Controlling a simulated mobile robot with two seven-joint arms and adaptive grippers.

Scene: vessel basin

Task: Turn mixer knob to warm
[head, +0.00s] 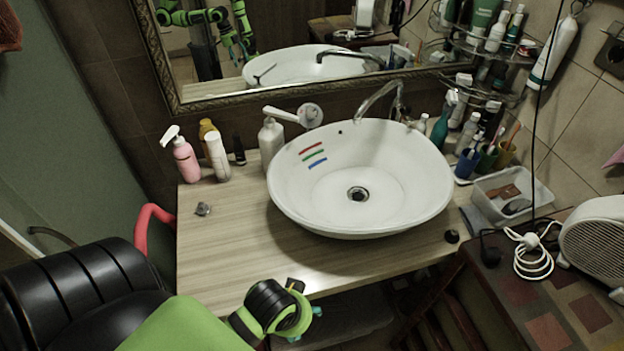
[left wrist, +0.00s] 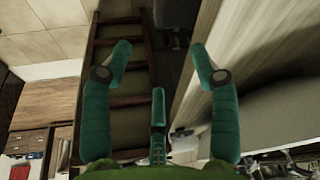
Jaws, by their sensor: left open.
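Red, green (head: 312,154) and blue stripes mark the inner left wall of the white basin (head: 400,180). A chrome spout (head: 378,98) rises at the back right of the basin. My left gripper (head: 296,322) is low at the counter's front edge, well short of the knob. In the left wrist view its teal fingers (left wrist: 160,62) are spread and empty. My right gripper is not seen.
A white pump bottle (head: 271,145) stands just left of the knob. A pink pump bottle (head: 186,160) and other bottles stand farther left. A small grey object (head: 203,209) lies on the wooden counter (head: 225,240), whose front left is mostly clear. A framed mirror (head: 290,60) hangs behind.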

